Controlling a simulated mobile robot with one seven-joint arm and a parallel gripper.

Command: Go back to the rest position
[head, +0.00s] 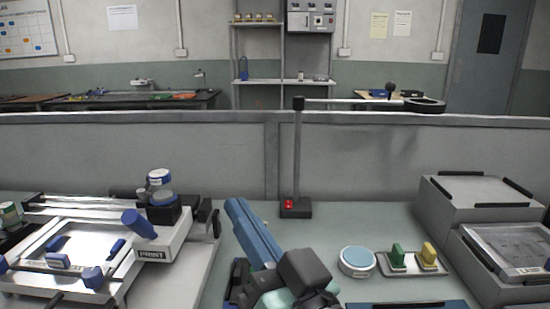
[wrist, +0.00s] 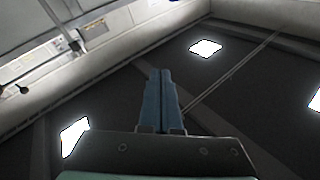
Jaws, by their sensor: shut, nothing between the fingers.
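My gripper (head: 236,206) shows at the bottom middle of the head view. Its two long blue fingers tilt up and to the left above the grey-green table (head: 330,240). In the wrist view the fingers (wrist: 160,73) lie side by side, closed and empty. Behind them is a dark ceiling with bright light panels (wrist: 206,48), so the gripper points upward. My dark wrist parts hide some of the table's front middle.
A printing device (head: 165,250) stands at left. A round blue-topped container (head: 357,262) and a tray with green and yellow pieces (head: 400,271) lie right of the gripper. Grey boxes (head: 450,205) stand far right. A post (head: 297,160) stands behind, before a low partition (head: 400,160).

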